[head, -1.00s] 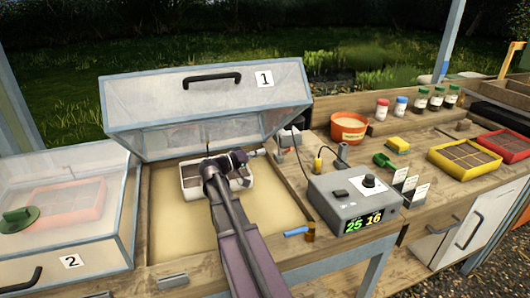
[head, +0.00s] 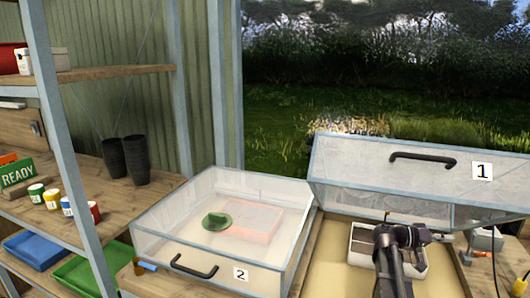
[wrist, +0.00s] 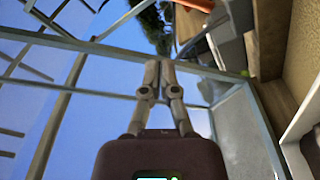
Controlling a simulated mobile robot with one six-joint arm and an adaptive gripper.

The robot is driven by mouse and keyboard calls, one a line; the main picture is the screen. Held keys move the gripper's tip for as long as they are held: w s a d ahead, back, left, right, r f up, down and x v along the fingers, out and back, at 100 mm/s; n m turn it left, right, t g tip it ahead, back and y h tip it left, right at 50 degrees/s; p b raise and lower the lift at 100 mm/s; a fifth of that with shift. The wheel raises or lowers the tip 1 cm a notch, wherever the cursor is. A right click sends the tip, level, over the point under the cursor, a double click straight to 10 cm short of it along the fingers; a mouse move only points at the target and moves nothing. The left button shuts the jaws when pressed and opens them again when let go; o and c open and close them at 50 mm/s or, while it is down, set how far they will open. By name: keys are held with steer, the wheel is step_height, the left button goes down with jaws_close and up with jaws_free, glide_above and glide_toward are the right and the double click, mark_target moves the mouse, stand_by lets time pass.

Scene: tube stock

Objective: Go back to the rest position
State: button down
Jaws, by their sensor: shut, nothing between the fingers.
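My gripper (head: 440,238) is over the open box of propagator 1, near a white divided tray (head: 359,246). In the wrist view its fingers (wrist: 160,66) are together, with nothing between them. The clear lid (head: 400,175) marked 1 stands raised behind my arm. My arm hides part of the tray.
Propagator 2 (head: 165,215), with its lid down, stands to the left. A green round object (head: 216,221) and a reddish tray (head: 250,222) show there. Further left is a shelf with black pots (head: 128,160), small coloured jars and a READY sign (head: 18,172).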

step_height(320, 180, up, 7)
steer(key=p, duration=0.6)
steer(key=shift+r+p, duration=0.4)
steer(key=shift+p, duration=0.05)
steer(key=shift+s, duration=0.55)
